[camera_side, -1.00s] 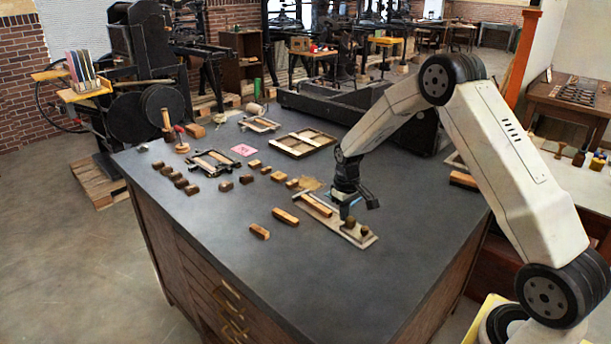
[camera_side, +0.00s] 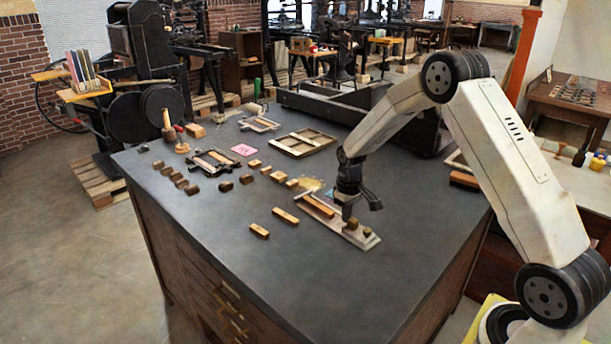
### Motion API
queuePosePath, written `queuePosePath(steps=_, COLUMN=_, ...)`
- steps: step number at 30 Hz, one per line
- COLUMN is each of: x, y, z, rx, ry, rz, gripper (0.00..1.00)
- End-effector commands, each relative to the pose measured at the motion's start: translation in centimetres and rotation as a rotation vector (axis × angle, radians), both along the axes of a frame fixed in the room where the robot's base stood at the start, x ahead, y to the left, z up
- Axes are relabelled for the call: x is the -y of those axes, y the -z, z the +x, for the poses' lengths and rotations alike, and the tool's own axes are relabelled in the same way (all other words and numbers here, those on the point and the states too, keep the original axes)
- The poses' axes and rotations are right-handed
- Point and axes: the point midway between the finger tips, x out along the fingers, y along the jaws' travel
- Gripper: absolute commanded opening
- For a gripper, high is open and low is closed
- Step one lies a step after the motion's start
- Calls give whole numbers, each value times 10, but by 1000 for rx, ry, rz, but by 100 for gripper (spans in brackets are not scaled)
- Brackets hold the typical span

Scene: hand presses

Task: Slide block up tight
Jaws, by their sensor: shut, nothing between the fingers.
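A pale flat tray (camera_side: 335,229) lies on the dark tabletop, with a long wooden strip (camera_side: 318,207) along its left part. A small brown block (camera_side: 352,223) sits near the tray's front right end. A second small brown piece (camera_side: 367,231) is just to its right, and any gap between them is too small to judge. Part of the tray is hidden behind the gripper.
Two loose wooden blocks, one long (camera_side: 285,216) and one short (camera_side: 260,231), lie left of the tray. Several smaller blocks and a wooden frame (camera_side: 301,143) lie farther back. The front tabletop (camera_side: 340,290) is clear.

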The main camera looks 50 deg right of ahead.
Motion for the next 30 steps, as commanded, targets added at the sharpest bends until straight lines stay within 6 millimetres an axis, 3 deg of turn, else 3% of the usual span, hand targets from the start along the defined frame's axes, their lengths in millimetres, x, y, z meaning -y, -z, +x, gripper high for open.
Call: queuePosePath(steps=30, x=-1, y=1, z=-10, rx=-6, ry=0, rz=2, gripper=0)
